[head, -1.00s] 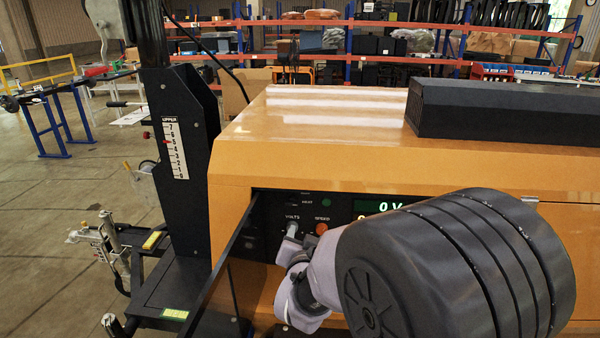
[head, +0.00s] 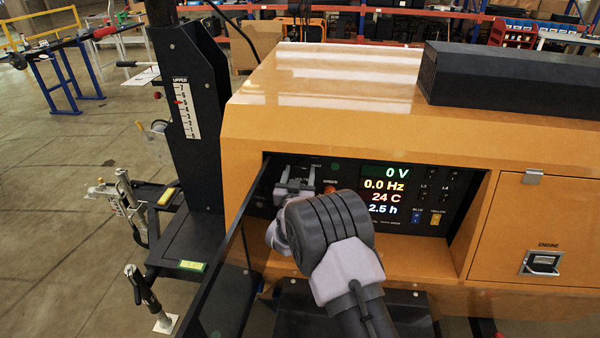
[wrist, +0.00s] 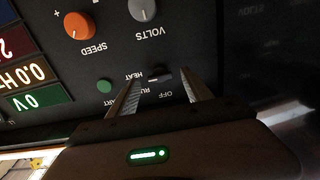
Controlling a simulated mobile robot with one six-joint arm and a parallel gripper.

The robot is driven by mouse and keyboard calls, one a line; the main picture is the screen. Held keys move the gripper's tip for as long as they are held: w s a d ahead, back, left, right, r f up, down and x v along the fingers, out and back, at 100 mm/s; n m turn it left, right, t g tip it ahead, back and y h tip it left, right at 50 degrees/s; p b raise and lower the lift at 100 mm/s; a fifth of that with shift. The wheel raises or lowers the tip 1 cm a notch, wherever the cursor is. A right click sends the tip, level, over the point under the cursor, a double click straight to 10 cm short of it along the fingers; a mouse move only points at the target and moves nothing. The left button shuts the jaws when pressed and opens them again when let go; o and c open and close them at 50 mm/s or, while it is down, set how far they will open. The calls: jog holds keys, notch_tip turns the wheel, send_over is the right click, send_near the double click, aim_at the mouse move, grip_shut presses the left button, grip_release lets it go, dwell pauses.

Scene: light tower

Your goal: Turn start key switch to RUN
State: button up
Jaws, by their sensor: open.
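The start key switch (wrist: 160,76) is a small dark knob on the black control panel, upside down in the wrist view. HEAT, OFF and partly covered RUN and START labels surround it. Which label it points to I cannot tell. My gripper (wrist: 162,80) is open, with one finger on each side of the switch; whether either finger touches it is unclear. In the head view my gripper (head: 295,182) is at the upper left of the panel and hides the switch.
Beside the switch are a green button (wrist: 104,85), an orange SPEED knob (wrist: 78,25) and a grey VOLTS knob (wrist: 143,9). The lit display (head: 385,190) reads 0 V and 0.0 Hz. A dark open door (head: 228,270) stands left of the recess, close to my arm.

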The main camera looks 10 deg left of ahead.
jog(key=shift+w, duration=0.55)
grip_shut()
jog(key=shift+n+b, duration=0.3)
jog(key=shift+b, duration=0.05)
jog(key=n+b, duration=0.2)
jog(key=n, duration=0.1)
jog(key=shift+n, duration=0.3)
jog(key=shift+n+b, duration=0.65)
jog(key=shift+n, duration=1.55)
